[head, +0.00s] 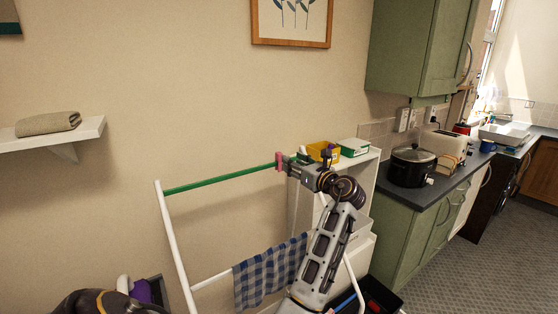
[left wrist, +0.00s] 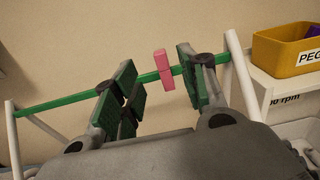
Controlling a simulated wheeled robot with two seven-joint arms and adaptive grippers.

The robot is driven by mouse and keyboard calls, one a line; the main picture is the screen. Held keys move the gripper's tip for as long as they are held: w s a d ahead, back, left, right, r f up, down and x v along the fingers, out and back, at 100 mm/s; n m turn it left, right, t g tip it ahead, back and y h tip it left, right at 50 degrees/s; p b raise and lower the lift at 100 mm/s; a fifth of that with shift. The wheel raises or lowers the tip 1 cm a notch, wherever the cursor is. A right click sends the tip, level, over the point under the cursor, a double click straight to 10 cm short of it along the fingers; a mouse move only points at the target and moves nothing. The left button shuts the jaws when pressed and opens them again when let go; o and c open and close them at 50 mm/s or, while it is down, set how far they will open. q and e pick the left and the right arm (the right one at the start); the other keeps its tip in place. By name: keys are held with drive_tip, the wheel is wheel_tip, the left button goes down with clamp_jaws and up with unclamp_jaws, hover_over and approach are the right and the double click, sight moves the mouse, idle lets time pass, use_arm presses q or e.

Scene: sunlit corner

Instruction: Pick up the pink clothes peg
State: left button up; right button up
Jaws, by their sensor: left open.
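The pink clothes peg (head: 279,160) sits on the green rail (head: 215,182) of a white drying rack, toward the rail's right end. In the left wrist view the peg (left wrist: 163,69) stands upright across the rail (left wrist: 60,104). My left gripper (head: 288,164) is at the rail beside the peg. In the left wrist view its two fingers are open, one on each side of the peg, and the peg appears between them, closer to the right finger (left wrist: 190,75). I cannot tell if either finger touches it. My right gripper is not in view.
A yellow box (left wrist: 285,50) with a peg label and a green-and-white box (head: 353,147) stand on a white shelf unit right of the rail. A blue checked cloth (head: 268,274) hangs on the lower rail. The wall is close behind the rack.

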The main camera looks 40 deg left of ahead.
sight(281, 155)
use_arm(q)
drive_tip(key=x, duration=0.3)
drive_tip(key=shift+a, duration=0.2)
drive_tip(key=shift+w+a, duration=0.2)
drive_tip(key=shift+a, duration=0.25)
use_arm(e)
drive_tip(key=shift+d+r, duration=0.2)
drive_tip(key=shift+r, duration=0.1)
use_arm(q)
drive_tip(key=shift+a, duration=0.1)
drive_tip(key=shift+p+x, duration=0.75)
drive_tip(key=shift+x, duration=1.25)
drive_tip(key=shift+w+a, duration=0.15)
drive_tip(key=shift+a, duration=0.3)
use_arm(e)
drive_tip(key=shift+a+r, duration=0.4)
drive_tip(key=shift+r, duration=0.15)
use_arm(q)
drive_tip(key=shift+f, duration=0.1)
drive_tip(key=shift+c, duration=0.3)
use_arm(e)
drive_tip(key=shift+d, duration=0.1)
use_arm(q)
drive_tip(key=c, duration=0.7)
use_arm(e)
drive_tip(key=shift+d, duration=0.3)
